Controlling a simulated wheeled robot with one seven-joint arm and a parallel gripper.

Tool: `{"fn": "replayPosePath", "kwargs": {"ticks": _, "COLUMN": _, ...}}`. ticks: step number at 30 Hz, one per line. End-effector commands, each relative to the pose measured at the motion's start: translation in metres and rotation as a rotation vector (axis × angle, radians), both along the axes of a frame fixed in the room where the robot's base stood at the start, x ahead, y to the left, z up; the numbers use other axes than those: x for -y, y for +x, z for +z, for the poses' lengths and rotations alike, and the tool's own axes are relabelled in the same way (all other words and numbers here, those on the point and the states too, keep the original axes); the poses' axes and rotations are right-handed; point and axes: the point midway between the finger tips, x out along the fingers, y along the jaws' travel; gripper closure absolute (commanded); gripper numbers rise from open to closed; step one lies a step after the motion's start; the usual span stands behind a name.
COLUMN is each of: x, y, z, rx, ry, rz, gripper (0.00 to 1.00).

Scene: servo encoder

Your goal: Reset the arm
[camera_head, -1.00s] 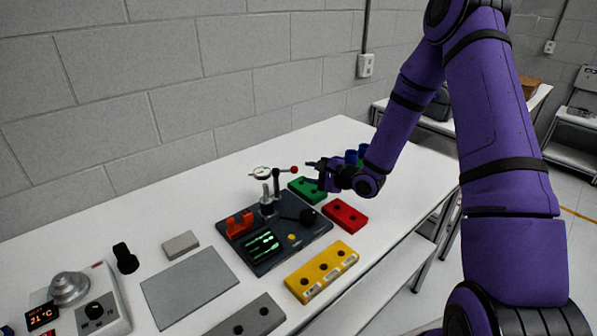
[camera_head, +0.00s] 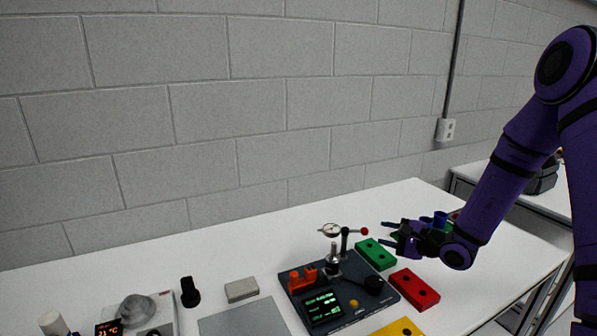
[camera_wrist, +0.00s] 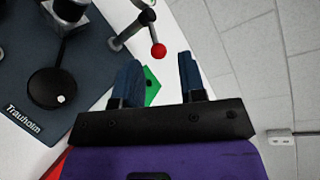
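My gripper (camera_head: 392,235) is at the end of my purple arm, above the table right of the dark test device. In the wrist view its two blue fingers (camera_wrist: 158,80) are apart with nothing held between them.
A green block (camera_head: 376,254) and a red block (camera_head: 414,289) lie near my gripper; a yellow block (camera_head: 398,328) is in front. A grey block (camera_head: 241,290), a grey plate (camera_head: 245,318), a black knob (camera_head: 190,292) and a heater (camera_head: 138,312) stand left. A wall runs behind the table (camera_head: 290,238).

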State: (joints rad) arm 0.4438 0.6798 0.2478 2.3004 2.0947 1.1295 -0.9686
Motion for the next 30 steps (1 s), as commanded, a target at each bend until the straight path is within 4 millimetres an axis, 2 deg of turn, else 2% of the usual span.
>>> {"fn": "replayPosePath", "kwargs": {"ticks": 1, "x": -0.009, "y": -0.005, "z": 0.017, "rx": 0.017, "ry": -0.020, "rz": 0.050, "gripper": 0.62}}
{"fn": "replayPosePath", "kwargs": {"ticks": 6, "x": -0.039, "y": -0.036, "z": 0.067, "rx": 0.050, "ry": -0.103, "rz": 0.254, "gripper": 0.62}}
{"fn": "replayPosePath", "kwargs": {"ticks": 15, "x": -0.073, "y": -0.107, "z": 0.132, "rx": 0.070, "ry": -0.318, "rz": 0.562, "gripper": 0.62}}
{"fn": "replayPosePath", "kwargs": {"ticks": 23, "x": -0.079, "y": -0.173, "z": 0.170, "rx": 0.071, "ry": -0.568, "rz": 0.758, "gripper": 0.62}}
{"fn": "replayPosePath", "kwargs": {"ticks": 30, "x": -0.068, "y": -0.230, "z": 0.197, "rx": 0.072, "ry": -0.839, "rz": 0.868, "gripper": 0.62}}
